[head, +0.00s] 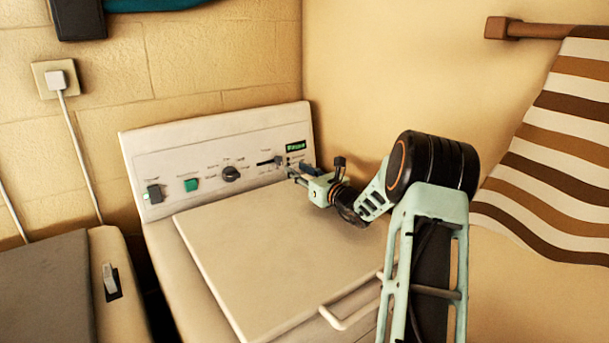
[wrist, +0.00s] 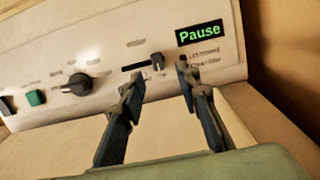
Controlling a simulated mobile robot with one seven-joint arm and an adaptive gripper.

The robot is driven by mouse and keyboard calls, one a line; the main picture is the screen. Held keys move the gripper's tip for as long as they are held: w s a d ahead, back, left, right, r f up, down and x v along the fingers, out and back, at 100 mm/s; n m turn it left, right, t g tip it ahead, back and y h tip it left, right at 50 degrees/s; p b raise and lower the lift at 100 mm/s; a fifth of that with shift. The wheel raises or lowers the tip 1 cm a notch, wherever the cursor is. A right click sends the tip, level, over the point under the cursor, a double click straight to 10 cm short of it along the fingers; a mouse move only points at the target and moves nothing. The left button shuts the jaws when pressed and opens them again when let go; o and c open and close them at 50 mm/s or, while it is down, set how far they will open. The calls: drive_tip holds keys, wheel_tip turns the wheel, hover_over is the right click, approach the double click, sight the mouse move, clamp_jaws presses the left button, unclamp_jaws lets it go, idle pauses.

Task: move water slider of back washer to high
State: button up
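The white washer (head: 192,216) stands against the wall with an upright control panel (head: 216,151). Its slider knob (wrist: 158,61) is dark and sits at the right end of a short black horizontal slot (wrist: 136,67); the slot also shows in the head view (head: 266,162). The label above the slider is too blurred to read. My gripper (wrist: 160,75) is open in front of the panel, with one finger on either side of the knob's position in the wrist view. Whether a finger touches the knob cannot be told. In the head view my gripper (head: 289,171) is at the panel's right part.
A round dial (head: 231,173), a green button (head: 191,184) and a dark switch (head: 154,194) are left of the slider. A green "Pause" display (wrist: 199,33) is at upper right. A flat lid (head: 270,240) lies below. A striped towel (head: 555,150) hangs at right.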

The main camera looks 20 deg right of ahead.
drive_tip(key=shift+s+d, duration=0.2)
drive_tip(key=shift+s, duration=0.7)
drive_tip(key=shift+s+d, duration=0.15)
drive_tip(key=shift+s, duration=0.7)
